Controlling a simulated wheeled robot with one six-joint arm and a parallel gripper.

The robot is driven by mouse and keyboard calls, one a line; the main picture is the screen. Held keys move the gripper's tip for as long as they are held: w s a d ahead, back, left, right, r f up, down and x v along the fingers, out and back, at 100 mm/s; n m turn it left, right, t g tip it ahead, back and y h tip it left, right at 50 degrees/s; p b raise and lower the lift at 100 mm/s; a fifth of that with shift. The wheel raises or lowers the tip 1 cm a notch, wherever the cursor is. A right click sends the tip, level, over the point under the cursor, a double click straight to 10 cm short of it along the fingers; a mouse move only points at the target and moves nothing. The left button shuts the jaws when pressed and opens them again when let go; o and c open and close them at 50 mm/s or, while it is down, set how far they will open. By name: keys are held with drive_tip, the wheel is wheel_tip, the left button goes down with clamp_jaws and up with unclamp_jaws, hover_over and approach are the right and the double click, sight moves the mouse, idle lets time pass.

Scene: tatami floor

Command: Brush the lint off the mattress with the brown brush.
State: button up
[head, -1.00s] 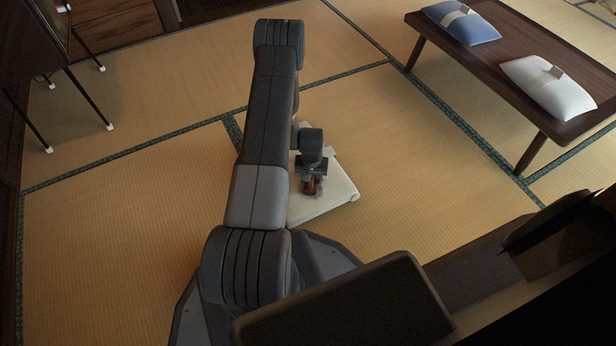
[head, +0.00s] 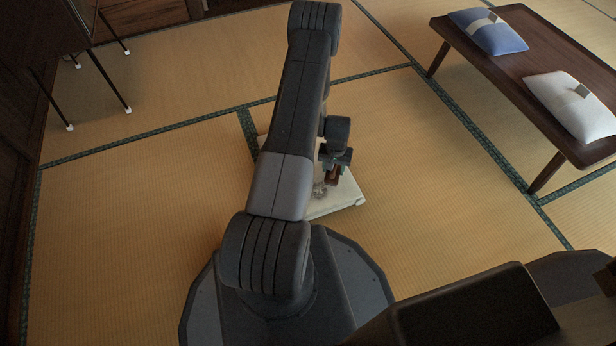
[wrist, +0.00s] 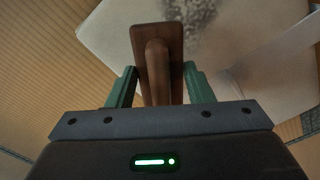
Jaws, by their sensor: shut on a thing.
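The mattress (head: 348,193) is a thin cream pad lying on the tatami floor, partly hidden behind my arm in the head view. It also shows in the wrist view (wrist: 118,28). A dark grey patch of lint (head: 319,190) lies on it; in the wrist view the lint (wrist: 196,14) is just beyond and right of the brush head. My gripper (wrist: 160,88) is shut on the handle of the brown brush (wrist: 157,45). In the head view the brush (head: 333,174) is over the mattress, right of the lint. I cannot tell whether it touches the mattress.
A low dark wooden table (head: 520,68) stands at the right, with a blue cushion (head: 490,32) and a white cushion (head: 574,105) on it. A dark cabinet (head: 40,35) on thin legs is at the upper left. The tatami around the mattress is clear.

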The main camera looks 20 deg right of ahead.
drive_tip(key=shift+r+p, duration=0.9)
drive_tip(key=shift+r, duration=1.5)
